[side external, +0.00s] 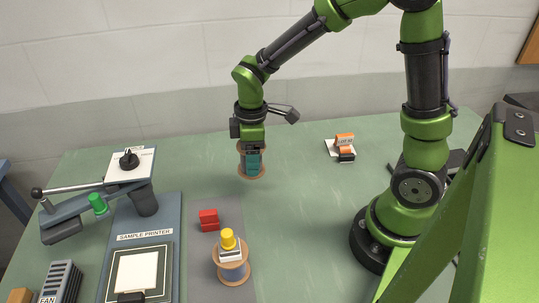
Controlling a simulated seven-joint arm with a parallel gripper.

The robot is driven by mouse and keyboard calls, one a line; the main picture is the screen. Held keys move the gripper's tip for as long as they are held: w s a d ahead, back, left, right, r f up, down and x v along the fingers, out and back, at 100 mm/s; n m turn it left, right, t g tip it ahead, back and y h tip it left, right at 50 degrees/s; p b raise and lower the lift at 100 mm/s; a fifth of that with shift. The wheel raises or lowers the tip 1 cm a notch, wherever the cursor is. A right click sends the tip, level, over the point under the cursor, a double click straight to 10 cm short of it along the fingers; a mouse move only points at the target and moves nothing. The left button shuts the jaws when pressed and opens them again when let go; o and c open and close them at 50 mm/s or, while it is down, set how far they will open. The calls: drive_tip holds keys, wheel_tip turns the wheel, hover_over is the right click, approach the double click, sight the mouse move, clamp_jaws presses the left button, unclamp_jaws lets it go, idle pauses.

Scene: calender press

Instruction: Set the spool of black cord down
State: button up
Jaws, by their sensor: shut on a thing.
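My gripper (252,164) points down over the green table, left of my arm's base, with its teal fingers shut. It is shut on a spool (241,162) whose tan rims show to the left of and below the fingers. The fingers hide most of the spool's middle, so the colour of its cord is hard to tell. I cannot tell whether the spool touches the table or hangs just above it.
A second spool (233,272) with blue-grey cord and a yellow-topped piece stands at the front, near red blocks (209,220) on a grey strip (203,262). An orange item (344,142) lies right. Table around my gripper is clear.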

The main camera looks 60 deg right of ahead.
drive_tip(key=s+f, duration=0.1)
drive_tip(key=s, duration=1)
drive_tip(key=shift+a+f+n, duration=0.35)
drive_tip(key=shift+n, duration=0.05)
drive_tip(key=shift+w+a+f, duration=0.1)
drive_tip(key=shift+w+f, duration=0.05)
drive_tip(key=shift+f, duration=0.05)
drive_tip(key=w, duration=0.5)
drive_tip(key=w+a+f, duration=0.1)
drive_tip(key=w, duration=0.3)
drive_tip(key=w+a, duration=0.1)
drive_tip(key=w, duration=0.4)
drive_tip(key=shift+w+a+f, duration=0.2)
drive_tip(key=shift+w+a, duration=0.05)
drive_tip(key=shift+w, duration=0.1)
drive_tip(key=shift+w+f, duration=0.1)
drive_tip(key=shift+f, duration=1.65)
drive_tip(key=shift+f, duration=0.15)
drive_tip(key=o, duration=1.1)
